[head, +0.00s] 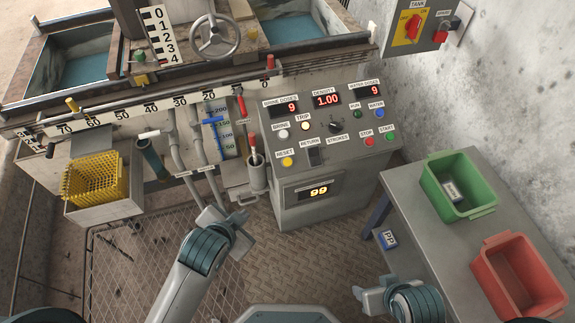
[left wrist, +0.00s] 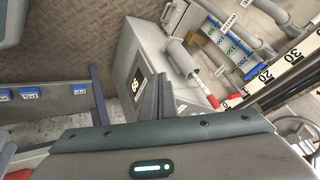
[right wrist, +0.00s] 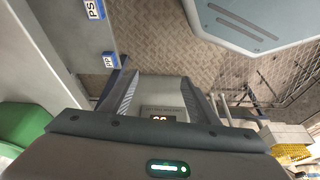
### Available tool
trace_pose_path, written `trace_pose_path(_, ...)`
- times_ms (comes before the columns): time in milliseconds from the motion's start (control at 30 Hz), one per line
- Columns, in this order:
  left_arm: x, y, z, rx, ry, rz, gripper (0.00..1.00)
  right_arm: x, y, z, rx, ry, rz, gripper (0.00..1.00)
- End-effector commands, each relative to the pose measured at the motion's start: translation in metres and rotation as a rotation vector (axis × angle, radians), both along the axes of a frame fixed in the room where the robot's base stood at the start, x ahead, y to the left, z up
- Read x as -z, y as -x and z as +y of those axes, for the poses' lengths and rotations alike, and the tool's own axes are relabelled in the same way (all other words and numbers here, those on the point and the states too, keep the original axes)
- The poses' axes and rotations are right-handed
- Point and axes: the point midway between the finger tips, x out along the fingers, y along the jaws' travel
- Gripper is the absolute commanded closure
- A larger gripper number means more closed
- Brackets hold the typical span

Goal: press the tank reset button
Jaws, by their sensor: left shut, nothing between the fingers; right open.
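The yellow reset button (head: 287,161) sits at the lower left of the grey control console (head: 330,215), under a RESET label. My left gripper (head: 228,214) is below and left of the button in the head view, apart from the console. Its fingers are shut and empty in the left wrist view (left wrist: 158,97), with the console behind them. My right gripper (head: 368,296) is low on the right, beside the side table. In the right wrist view (right wrist: 161,103) its fingers are open and empty, with the console's lower display between them.
A TANK switch box (head: 410,25) hangs on the wall. The side table (head: 410,185) holds a green bin (head: 458,182) and a red bin (head: 518,275). A yellow basket (head: 95,180) is at left.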

Motion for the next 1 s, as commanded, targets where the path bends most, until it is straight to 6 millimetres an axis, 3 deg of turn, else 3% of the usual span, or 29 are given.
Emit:
trace_pose_path(33, -0.009, -0.017, -0.011, 0.055, -0.027, -0.053, 1.00, 0.001, 0.000, 0.002, -0.001, -0.005, -0.005, 0.45)
trace_pose_path(200, -0.040, -0.063, -0.052, 0.246, -0.137, -0.232, 1.00, 0.005, -0.001, 0.008, -0.007, -0.018, -0.019, 0.45)
trace_pose_path(400, -0.070, -0.102, -0.094, 0.437, -0.275, -0.419, 1.00, 0.012, -0.003, 0.014, -0.013, -0.033, -0.033, 0.45)
trace_pose_path(600, -0.086, -0.121, -0.119, 0.550, -0.367, -0.530, 1.00, 0.016, -0.005, 0.017, -0.015, -0.041, -0.042, 0.45)
trace_pose_path(1000, -0.090, -0.125, -0.126, 0.581, -0.396, -0.561, 1.00, 0.018, -0.005, 0.019, -0.016, -0.045, -0.045, 0.45)
